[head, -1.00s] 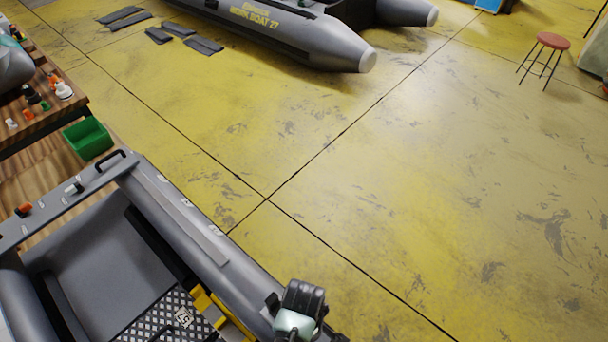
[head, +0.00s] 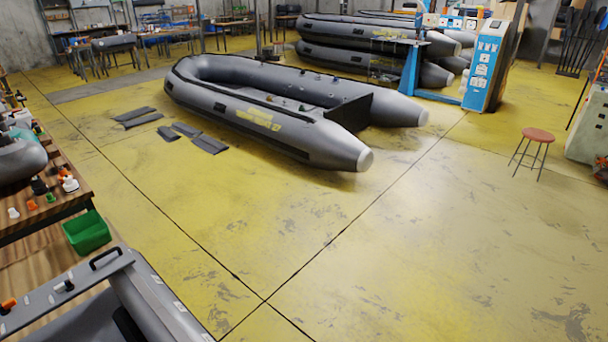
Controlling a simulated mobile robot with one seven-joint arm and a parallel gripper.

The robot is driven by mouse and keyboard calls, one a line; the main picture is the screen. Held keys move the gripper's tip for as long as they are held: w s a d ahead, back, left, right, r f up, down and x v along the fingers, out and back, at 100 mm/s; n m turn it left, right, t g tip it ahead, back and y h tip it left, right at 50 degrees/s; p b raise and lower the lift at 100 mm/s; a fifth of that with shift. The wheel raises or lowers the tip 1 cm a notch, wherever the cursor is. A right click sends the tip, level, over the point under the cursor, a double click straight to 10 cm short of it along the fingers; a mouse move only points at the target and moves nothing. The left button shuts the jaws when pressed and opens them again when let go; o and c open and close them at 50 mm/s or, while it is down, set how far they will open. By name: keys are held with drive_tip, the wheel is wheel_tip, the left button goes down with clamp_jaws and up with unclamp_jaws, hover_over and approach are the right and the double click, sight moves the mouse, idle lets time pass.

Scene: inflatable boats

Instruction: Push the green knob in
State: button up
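My gripper is not in view. Small green pieces (head: 32,205) lie among valve parts on the wooden bench at the left edge. They are too small to tell whether one is the green knob. The near grey boat (head: 150,300) fills the bottom left corner, mostly cut off by the frame. On its tube sit an orange-topped fitting (head: 8,304) and a white-and-black fitting (head: 64,287). No green knob can be made out on the visible part of this boat.
A wooden bench (head: 70,205) stands at left, with a green bin (head: 87,232) at its edge. A large grey boat (head: 270,110) lies mid-floor, beside dark flat pieces (head: 208,144). A red stool (head: 538,135) stands right. The yellow floor between is clear.

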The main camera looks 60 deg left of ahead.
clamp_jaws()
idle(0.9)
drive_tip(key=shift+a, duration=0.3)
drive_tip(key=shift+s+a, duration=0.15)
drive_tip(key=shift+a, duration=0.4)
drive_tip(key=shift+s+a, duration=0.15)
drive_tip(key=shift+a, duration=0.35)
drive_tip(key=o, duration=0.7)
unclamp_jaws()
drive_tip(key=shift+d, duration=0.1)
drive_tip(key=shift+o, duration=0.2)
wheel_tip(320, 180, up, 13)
